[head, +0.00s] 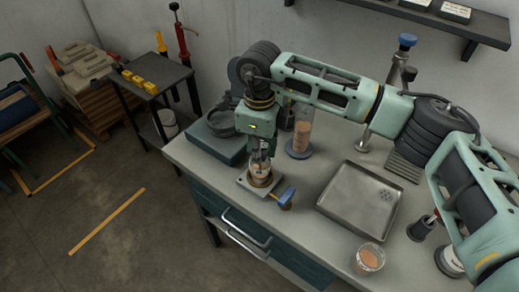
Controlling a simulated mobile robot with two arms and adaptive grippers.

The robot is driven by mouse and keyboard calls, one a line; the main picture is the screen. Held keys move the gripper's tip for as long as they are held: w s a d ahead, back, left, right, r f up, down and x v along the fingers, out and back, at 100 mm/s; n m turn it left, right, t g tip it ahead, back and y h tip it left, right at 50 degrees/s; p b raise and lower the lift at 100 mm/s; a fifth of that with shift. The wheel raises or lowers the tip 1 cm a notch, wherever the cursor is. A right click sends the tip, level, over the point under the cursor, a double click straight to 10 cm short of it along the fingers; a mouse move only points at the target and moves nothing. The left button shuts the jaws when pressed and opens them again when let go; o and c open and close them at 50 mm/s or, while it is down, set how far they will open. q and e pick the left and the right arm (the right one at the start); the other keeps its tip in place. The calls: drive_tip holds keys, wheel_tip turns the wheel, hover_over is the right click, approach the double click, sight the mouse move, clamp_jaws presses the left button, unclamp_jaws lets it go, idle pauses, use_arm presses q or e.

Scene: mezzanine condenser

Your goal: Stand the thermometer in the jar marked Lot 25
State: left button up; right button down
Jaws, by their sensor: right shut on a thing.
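My right gripper (262,157) points straight down at the left front of the bench. It is shut at the top of a small jar (259,177) with pale brown contents. The fingers hide the jar's top, so I cannot tell if they grip its rim or a lid. The jar stands on a square metal plate with a blue-handled part (286,197) beside it. A thin pale stick with a reddish end (434,216), possibly the thermometer, leans in a dark holder at the right. Another clear jar (370,258) with orange-brown contents stands at the front edge. No lot marking is readable. My left gripper is out of view.
A metal tray (347,203) lies mid-bench. A tall cylinder (302,137) on a blue base and a dark teal device (212,137) stand behind my gripper. A blue-topped metal post (385,100) rises at the back. The bench (325,246) is bare before the tray.

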drive_tip(key=c, duration=1.3)
unclamp_jaws()
wheel_tip(320, 180, up, 12)
drive_tip(key=shift+w, duration=0.1)
